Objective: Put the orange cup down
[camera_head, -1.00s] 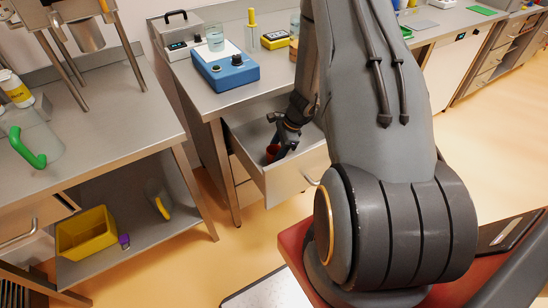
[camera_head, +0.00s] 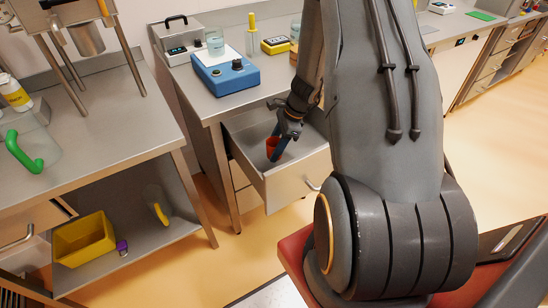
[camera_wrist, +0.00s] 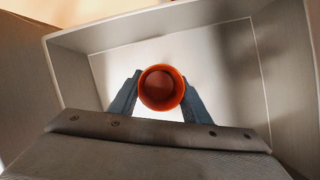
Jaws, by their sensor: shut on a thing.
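The orange cup (camera_wrist: 161,88) is between the two blue fingers of my gripper (camera_wrist: 160,98) in the wrist view, with its round opening facing the camera. My gripper is shut on it. In the head view the orange cup (camera_head: 271,147) shows partly beside my gripper (camera_head: 279,148), inside the open drawer (camera_head: 296,180). The drawer (camera_wrist: 222,70) lies around and below the cup in the wrist view. I cannot tell whether the cup touches the drawer floor.
A blue device (camera_head: 224,73) stands on the counter above the drawer. The drawer walls stand close around my gripper. To the left, a lower shelf holds a yellow bin (camera_head: 86,238) and a clear jug with a yellow handle (camera_head: 158,208).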

